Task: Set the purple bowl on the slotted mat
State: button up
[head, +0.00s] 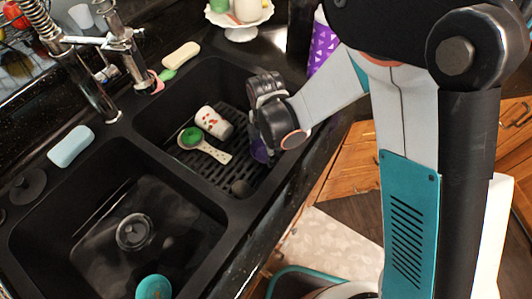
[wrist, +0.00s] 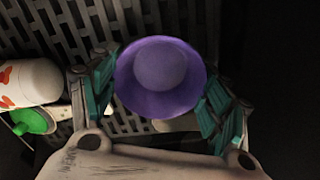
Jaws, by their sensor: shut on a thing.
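The purple bowl (wrist: 160,75) is between the two teal-padded fingers of my gripper (wrist: 160,98) in the wrist view, and the gripper is shut on it. In the head view my gripper (head: 264,140) reaches down into the right basin and hides most of the bowl. Only a small purple part of the bowl (head: 260,152) shows there. The dark slotted mat (head: 238,172) lies on the floor of that basin. Its slots show behind the bowl in the wrist view (wrist: 60,25). I cannot tell whether the bowl touches the mat.
A white cup with red marks (head: 213,122), a green item (head: 191,137) and a pale slotted spoon (head: 213,151) lie in the right basin, left of my gripper. The left basin (head: 100,215) holds a teal round item (head: 153,288). The basin wall is close on the right.

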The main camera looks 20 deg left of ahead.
aim_at(266, 154)
jog(key=shift+f+b, duration=0.6)
jog(key=shift+f, duration=1.3)
jog(key=shift+f, duration=0.2)
jog(key=o, duration=1.2)
jog(key=shift+r, duration=0.15)
notch_tip(266, 154, up, 12)
jog(key=p, duration=0.5)
jog(key=shift+r, duration=0.1)
